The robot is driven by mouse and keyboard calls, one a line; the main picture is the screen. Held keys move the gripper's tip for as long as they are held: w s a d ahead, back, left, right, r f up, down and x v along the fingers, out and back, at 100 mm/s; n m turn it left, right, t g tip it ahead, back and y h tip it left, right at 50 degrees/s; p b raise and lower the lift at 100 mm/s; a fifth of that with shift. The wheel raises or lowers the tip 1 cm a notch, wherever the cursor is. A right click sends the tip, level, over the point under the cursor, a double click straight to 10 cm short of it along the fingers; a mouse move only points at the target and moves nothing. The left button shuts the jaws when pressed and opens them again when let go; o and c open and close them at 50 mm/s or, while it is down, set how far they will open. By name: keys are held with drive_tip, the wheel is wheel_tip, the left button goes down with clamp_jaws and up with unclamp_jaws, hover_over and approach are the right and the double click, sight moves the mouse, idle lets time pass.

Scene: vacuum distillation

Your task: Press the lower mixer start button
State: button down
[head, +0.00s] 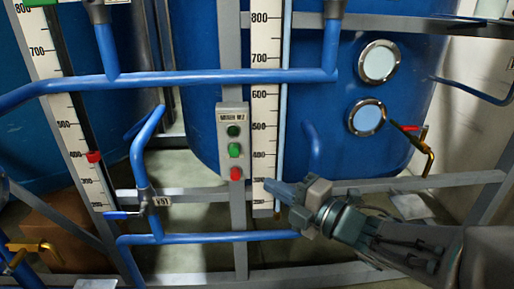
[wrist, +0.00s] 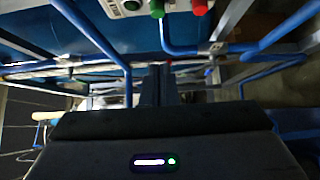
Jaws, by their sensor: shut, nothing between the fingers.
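A grey control box (head: 232,118), with a label that seems to read "MIXER M2", is fixed to a grey upright post. It has a dark green button (head: 233,131) on top, a brighter green button (head: 235,150) below it and a red button (head: 236,173) at the bottom. In the wrist view, the green button (wrist: 157,8) and red button (wrist: 200,6) show at the top edge. My gripper (head: 268,184) is shut and empty, to the right of and slightly below the red button in the picture, apart from the buttons. Its fingers (wrist: 160,72) also show in the wrist view.
A white scale (head: 264,110) stands just right of the box, by my fingertips. Blue pipes (head: 190,78) run above and below the box. A blue tank (head: 200,120) with two round windows stands behind. A valve tagged V31 (head: 160,201) is at lower left.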

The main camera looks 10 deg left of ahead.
sight(234, 150)
drive_tip(key=w+p+x, duration=0.1)
drive_tip(key=p+x, duration=0.3)
drive_tip(key=d+p+x, duration=0.1)
drive_tip(key=p+x, duration=0.3)
drive_tip(key=w+p+x, duration=0.1)
drive_tip(key=p+x, duration=0.3)
drive_tip(key=p, duration=0.1)
drive_tip(key=shift+w+d, duration=0.1)
drive_tip(key=shift+w, duration=0.3)
idle(0.5)
